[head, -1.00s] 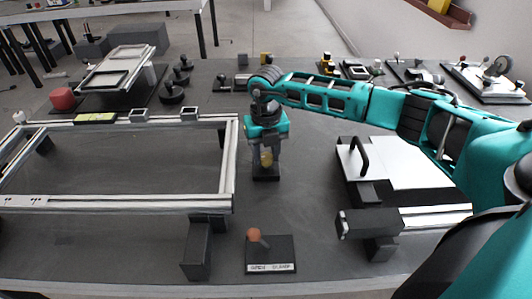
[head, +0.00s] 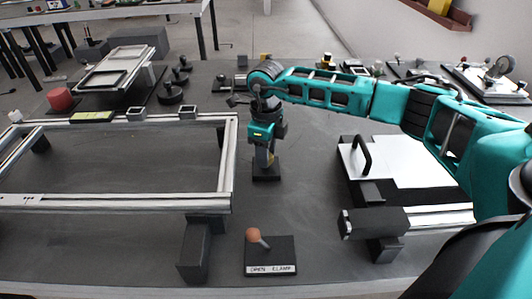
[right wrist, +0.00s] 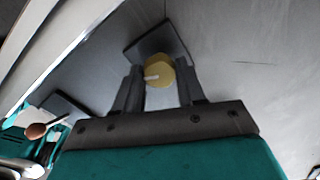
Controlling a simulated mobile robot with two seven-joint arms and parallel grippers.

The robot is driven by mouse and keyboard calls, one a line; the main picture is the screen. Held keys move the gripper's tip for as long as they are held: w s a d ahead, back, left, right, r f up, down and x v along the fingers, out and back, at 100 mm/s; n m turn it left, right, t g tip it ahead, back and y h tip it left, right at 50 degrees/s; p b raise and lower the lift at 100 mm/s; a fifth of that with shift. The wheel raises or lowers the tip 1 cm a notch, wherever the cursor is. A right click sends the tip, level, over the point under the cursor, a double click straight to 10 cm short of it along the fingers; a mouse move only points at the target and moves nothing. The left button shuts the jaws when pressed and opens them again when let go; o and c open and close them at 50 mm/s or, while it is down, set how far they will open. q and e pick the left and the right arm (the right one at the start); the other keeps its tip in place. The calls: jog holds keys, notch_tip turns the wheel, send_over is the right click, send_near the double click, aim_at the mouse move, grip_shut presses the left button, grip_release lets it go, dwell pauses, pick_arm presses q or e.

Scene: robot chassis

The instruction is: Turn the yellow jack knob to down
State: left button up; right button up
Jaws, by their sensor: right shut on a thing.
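The yellow jack knob (right wrist: 159,71) shows in the right wrist view between my right gripper's (right wrist: 160,82) two dark fingers, with a pale mark on its top. It stands over a dark square base (right wrist: 140,47), which also shows in the head view (head: 267,174). In the head view my right gripper (head: 266,160) points down over this base, shut on the knob. There the fingers mostly hide the knob. My left gripper is not in view.
A metal frame (head: 233,165) stands just left of the knob. A clamp with an orange-red ball handle (head: 253,235) sits in front. A white panel with a black handle (head: 415,165) is to the right. Bare grey table lies between.

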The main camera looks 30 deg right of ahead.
jog(key=shift+n, duration=1.2)
pick_arm(q)
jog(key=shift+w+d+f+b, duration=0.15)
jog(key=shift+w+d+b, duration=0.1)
jog(key=shift+b, duration=0.25)
pick_arm(e)
jog(key=shift+n, duration=1)
jog(key=o, duration=1.1)
jog(key=shift+c, duration=0.2)
jog(key=shift+r, duration=0.15)
pick_arm(q)
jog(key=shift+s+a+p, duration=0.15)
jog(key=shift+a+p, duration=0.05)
jog(key=shift+p, duration=0.25)
pick_arm(e)
notch_tip(320, 180, up, 13)
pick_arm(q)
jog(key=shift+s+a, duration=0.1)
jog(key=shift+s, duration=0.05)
pick_arm(e)
jog(key=shift+s+f, duration=0.1)
jog(key=shift+f, duration=0.1)
